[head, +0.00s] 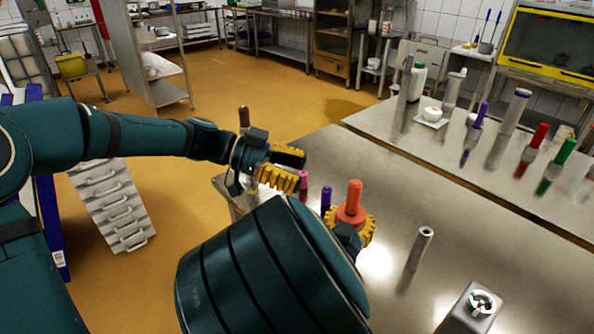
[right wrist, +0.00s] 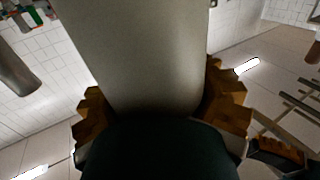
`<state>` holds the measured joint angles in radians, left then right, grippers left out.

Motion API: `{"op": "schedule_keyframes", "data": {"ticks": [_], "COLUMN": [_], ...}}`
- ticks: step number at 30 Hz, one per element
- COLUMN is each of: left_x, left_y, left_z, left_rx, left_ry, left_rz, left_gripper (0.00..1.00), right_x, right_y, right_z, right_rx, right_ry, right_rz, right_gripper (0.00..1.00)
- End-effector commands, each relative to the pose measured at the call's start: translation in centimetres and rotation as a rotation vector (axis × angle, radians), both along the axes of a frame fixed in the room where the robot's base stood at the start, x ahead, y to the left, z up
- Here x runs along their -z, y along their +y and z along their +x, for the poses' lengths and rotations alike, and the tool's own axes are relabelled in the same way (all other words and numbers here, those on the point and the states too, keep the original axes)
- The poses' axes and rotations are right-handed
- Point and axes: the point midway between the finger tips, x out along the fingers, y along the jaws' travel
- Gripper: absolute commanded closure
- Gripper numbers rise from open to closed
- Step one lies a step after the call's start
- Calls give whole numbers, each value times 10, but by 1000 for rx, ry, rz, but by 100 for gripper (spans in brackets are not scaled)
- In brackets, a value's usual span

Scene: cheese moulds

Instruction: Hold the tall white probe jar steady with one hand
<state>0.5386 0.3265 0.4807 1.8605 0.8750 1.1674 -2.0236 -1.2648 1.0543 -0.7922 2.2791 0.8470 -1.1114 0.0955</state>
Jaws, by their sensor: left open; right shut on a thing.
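My right gripper (head: 354,222) is shut on a pale grey-white cylinder, which I take for the tall probe jar. In the right wrist view the jar (right wrist: 135,50) fills the space between the ridged yellow fingers. In the head view my right arm and gripper hide most of it. An orange-red handle with a wider collar (head: 353,196) rises above the right gripper. My left gripper (head: 291,168) is open, to the left of the orange handle and apart from it. Part of the left gripper shows at lower right in the right wrist view (right wrist: 277,153).
Pink (head: 304,181) and purple (head: 326,197) handles stand between the grippers. A brown handle (head: 244,117) shows behind the left gripper. A silver cylinder (head: 420,248) and a metal box (head: 470,308) stand right on the steel table (head: 400,190). The rear table holds several coloured-capped items.

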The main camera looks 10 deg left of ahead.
Motion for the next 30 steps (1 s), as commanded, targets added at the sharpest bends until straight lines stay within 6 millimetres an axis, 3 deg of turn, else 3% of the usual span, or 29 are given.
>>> {"op": "schedule_keyframes", "data": {"ticks": [13, 14, 17, 30], "left_x": [0, 0, 0, 0], "left_y": [0, 0, 0, 0], "left_z": [0, 0, 0, 0], "left_rx": [0, 0, 0, 0], "left_ry": [0, 0, 0, 0], "left_rz": [0, 0, 0, 0], "left_gripper": [48, 48, 48, 48], "right_x": [0, 0, 0, 0], "right_y": [0, 0, 0, 2], "right_z": [0, 0, 0, -8], "right_rx": [0, 0, 0, -1], "right_ry": [-1, 0, 0, 1], "right_rz": [0, 0, 0, 1], "right_gripper": [94, 39, 4, 3]}}
